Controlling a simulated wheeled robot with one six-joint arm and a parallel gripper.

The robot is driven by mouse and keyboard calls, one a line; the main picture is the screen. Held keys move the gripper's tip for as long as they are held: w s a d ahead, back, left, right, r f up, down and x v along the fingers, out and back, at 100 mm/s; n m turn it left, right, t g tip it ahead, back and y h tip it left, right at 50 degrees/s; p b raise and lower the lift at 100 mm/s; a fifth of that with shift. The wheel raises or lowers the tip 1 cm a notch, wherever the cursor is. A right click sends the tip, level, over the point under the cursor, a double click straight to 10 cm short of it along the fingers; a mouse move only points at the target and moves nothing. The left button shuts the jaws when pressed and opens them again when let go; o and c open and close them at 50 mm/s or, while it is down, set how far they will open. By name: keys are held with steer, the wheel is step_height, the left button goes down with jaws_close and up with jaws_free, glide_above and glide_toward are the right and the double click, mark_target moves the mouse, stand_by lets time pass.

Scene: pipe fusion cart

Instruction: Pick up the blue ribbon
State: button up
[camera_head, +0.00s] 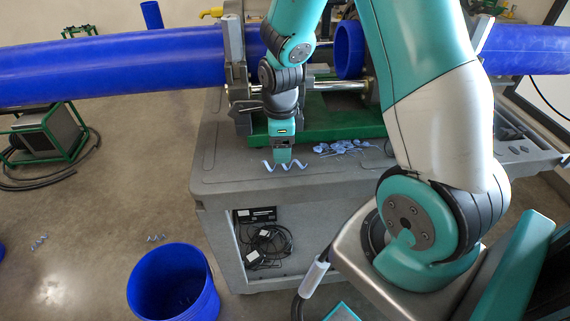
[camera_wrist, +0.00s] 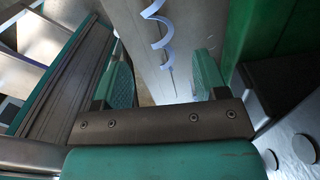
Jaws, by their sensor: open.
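The blue ribbon (camera_head: 285,166) is a pale blue, wavy curl on the grey cart top (camera_head: 225,172), close to its front edge. My gripper (camera_head: 284,160) hangs over it, pointing down, and hides part of its middle. In the wrist view the ribbon (camera_wrist: 158,30) shows as a spiral beyond and between the two green fingers. My gripper (camera_wrist: 165,75) is open there, with nothing between its fingers. I cannot tell whether a finger touches the ribbon.
A pile of pale blue shavings (camera_head: 345,147) lies to the right on the cart. Blue pipes (camera_head: 120,68) are clamped in the machine behind my gripper. A blue bucket (camera_head: 175,285) stands on the floor at front left. Small curls (camera_head: 156,238) lie on the floor.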

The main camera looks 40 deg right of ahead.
mark_target(285, 165)
steer(key=shift+w+f+p, duration=0.1)
steer(key=shift+f+p, duration=0.2)
steer(key=shift+f, duration=2.6)
steer(key=c, duration=1)
